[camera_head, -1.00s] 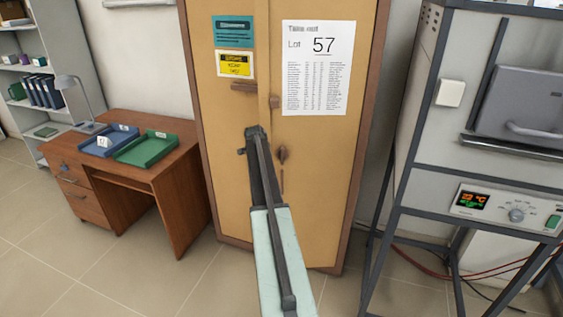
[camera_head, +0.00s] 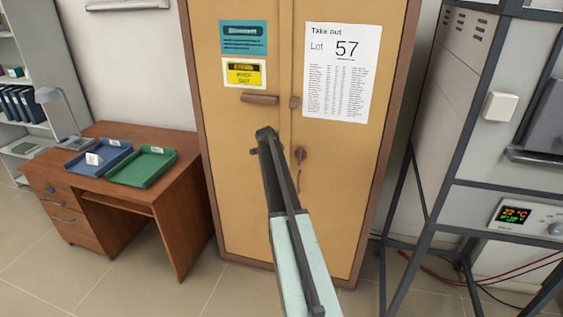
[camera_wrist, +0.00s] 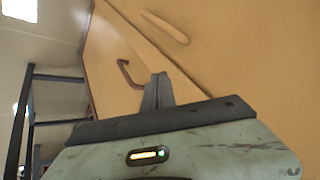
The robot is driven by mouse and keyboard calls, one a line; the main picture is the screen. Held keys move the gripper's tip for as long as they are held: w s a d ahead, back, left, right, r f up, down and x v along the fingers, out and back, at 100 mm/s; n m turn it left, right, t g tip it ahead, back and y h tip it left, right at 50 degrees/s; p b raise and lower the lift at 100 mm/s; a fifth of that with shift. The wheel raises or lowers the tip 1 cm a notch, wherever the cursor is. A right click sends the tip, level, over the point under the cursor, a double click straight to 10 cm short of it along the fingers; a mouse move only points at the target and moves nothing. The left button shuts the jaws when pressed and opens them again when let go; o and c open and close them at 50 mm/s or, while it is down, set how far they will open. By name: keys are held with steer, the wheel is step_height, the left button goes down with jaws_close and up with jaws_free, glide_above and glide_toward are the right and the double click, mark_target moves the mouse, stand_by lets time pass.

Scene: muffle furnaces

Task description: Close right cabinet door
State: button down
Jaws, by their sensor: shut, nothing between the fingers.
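The tan cabinet stands ahead, with its right door (camera_head: 345,155) and left door (camera_head: 225,160) meeting at a vertical seam. The right door bears a white "Take out Lot 57" sheet (camera_head: 341,72) and a dark handle (camera_head: 299,155). In the head view the right door looks nearly flush with the left; I cannot tell whether a small gap remains. My gripper (camera_head: 265,134) is shut and empty, in front of the doors near the seam, left of that handle. In the wrist view, my gripper (camera_wrist: 157,92) is close to the doors, near a curved handle (camera_wrist: 127,76). Contact cannot be told.
A wooden desk (camera_head: 180,200) with a blue tray (camera_head: 97,168) and a green tray (camera_head: 160,175) stands left of the cabinet. A furnace (camera_head: 465,100) on a dark metal frame stands close on the right. Tiled floor is clear at the front left.

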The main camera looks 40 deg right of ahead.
steer(key=shift+s+d, duration=0.15)
steer(key=s+a+r+p, duration=0.2)
steer(key=a+r+p, duration=0.6)
steer(key=a, duration=0.1)
steer(key=shift+a, duration=0.2)
steer(key=shift+s, duration=0.1)
